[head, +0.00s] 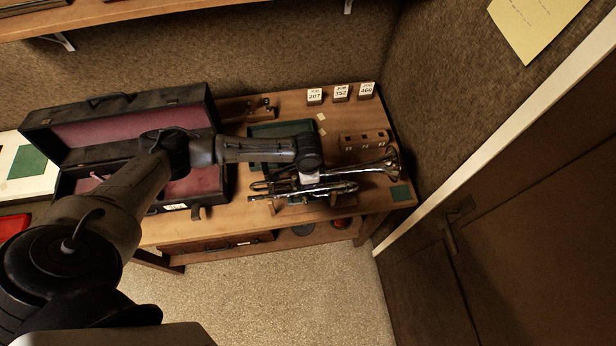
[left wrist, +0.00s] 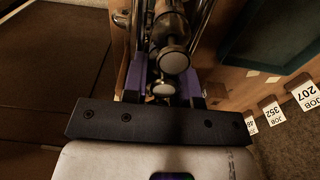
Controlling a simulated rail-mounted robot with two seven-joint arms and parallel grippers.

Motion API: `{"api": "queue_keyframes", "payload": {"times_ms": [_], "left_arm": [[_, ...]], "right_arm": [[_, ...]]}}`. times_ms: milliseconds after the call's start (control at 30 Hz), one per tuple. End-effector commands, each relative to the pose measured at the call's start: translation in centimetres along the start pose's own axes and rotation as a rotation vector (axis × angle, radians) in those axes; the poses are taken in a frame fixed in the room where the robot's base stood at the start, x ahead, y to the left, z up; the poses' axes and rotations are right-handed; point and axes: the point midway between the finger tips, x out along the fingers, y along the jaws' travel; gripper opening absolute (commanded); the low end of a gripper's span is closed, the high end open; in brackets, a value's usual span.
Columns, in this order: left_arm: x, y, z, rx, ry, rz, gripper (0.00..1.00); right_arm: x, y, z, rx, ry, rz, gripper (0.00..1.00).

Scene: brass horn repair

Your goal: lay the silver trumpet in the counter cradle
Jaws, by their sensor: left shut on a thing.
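The silver trumpet (head: 338,187) is level over the right part of the wooden counter, its bell (head: 385,166) to the right. My left gripper (head: 309,177) comes down on it from above and is shut on its valve section. In the left wrist view, the purple-padded fingers (left wrist: 162,88) stand on both sides of the trumpet's valves (left wrist: 172,60). A small wooden support (head: 276,207), perhaps part of the cradle, shows under the trumpet's left end. The rest of the cradle is hidden, and I cannot tell whether the trumpet touches it. My right gripper is out of view.
An open dark case with red lining (head: 205,180) stands left of the trumpet. A dark green tray (head: 268,131) lies behind it. A wooden block with holes (head: 362,139) and several job-number tags (head: 340,92) stand at the back. A door (head: 500,230) is on the right.

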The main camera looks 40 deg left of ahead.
Motion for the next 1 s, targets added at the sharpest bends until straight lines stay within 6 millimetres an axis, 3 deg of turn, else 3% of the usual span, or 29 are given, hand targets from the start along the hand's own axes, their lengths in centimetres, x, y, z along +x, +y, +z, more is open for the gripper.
{"api": "queue_keyframes", "payload": {"times_ms": [400, 433, 700, 1000], "left_arm": [[0.38, -0.04, -0.11, 0.0, 0.004, -0.001, 0.0], [0.34, -0.05, -0.11, 0.0, 0.004, -0.001, 0.29], [0.43, -0.03, -0.04, 0.0, 0.001, 0.0, 0.55], [0.38, 0.01, 0.08, 0.0, -0.002, 0.001, 0.56]], "right_arm": [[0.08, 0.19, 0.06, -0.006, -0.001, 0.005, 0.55], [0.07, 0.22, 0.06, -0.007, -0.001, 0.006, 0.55], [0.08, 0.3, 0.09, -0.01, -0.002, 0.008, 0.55], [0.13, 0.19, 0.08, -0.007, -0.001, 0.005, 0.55]]}}
